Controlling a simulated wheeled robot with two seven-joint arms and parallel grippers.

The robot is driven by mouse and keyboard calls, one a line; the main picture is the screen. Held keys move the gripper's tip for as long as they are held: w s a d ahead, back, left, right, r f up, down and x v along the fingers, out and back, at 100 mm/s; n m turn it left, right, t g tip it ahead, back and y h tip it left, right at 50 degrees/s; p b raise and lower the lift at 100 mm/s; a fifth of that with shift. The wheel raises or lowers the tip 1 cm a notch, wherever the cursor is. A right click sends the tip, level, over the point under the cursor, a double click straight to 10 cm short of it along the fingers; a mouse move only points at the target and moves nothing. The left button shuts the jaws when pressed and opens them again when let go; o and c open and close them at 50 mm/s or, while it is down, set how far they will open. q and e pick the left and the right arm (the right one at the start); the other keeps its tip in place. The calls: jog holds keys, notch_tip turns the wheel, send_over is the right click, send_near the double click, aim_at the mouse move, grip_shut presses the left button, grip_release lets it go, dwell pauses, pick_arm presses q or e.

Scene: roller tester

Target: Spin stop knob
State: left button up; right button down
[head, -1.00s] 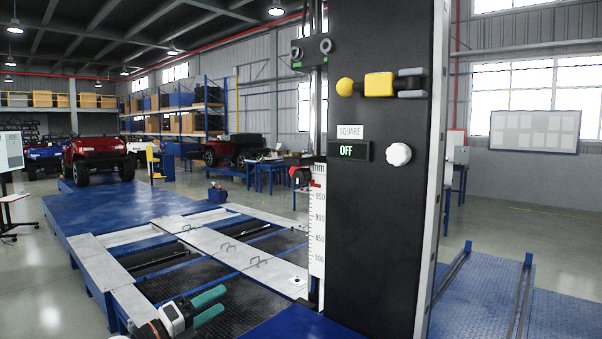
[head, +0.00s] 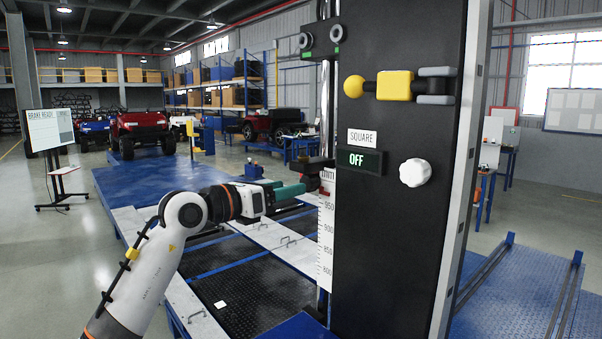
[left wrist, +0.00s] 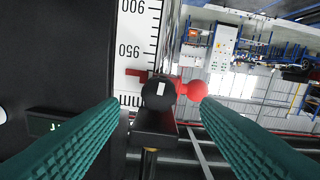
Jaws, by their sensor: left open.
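A black round knob with a white mark (left wrist: 158,93) is on a dark slide beside the mm scale in the left wrist view, with a red ball handle (left wrist: 196,90) at its right. In the head view this slide (head: 328,180) is partly hidden by my left gripper (head: 298,188). My left gripper's teal fingers are open, and in the left wrist view (left wrist: 160,103) the knob appears between their tips; I cannot tell whether either finger touches it. A white lobed knob (head: 415,172) is on the black panel, right of a display reading OFF (head: 361,161). My right gripper is out of view.
The tall black column (head: 390,240) stands right of my left gripper, with the white scale (head: 325,235) along its left edge. A yellow block with a yellow ball (head: 394,85) is higher on it. Roller beds (head: 240,290) lie below my left arm.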

aim_at(311, 182)
pick_arm(q)
jog(key=p+x, duration=0.1)
jog(key=x, duration=0.4)
jog(key=shift+d+f+p, duration=0.1)
jog(key=shift+p, duration=0.25)
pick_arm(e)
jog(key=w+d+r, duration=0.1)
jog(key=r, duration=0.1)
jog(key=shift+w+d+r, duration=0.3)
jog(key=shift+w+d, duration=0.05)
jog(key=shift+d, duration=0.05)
pick_arm(q)
jog(key=shift+w, duration=0.1)
jog(key=c, duration=0.9)
jog(key=shift+c, duration=0.5)
jog(key=shift+f+n+b, duration=0.1)
jog(key=shift+n+b, duration=0.2)
jog(key=shift+n, duration=1.1)
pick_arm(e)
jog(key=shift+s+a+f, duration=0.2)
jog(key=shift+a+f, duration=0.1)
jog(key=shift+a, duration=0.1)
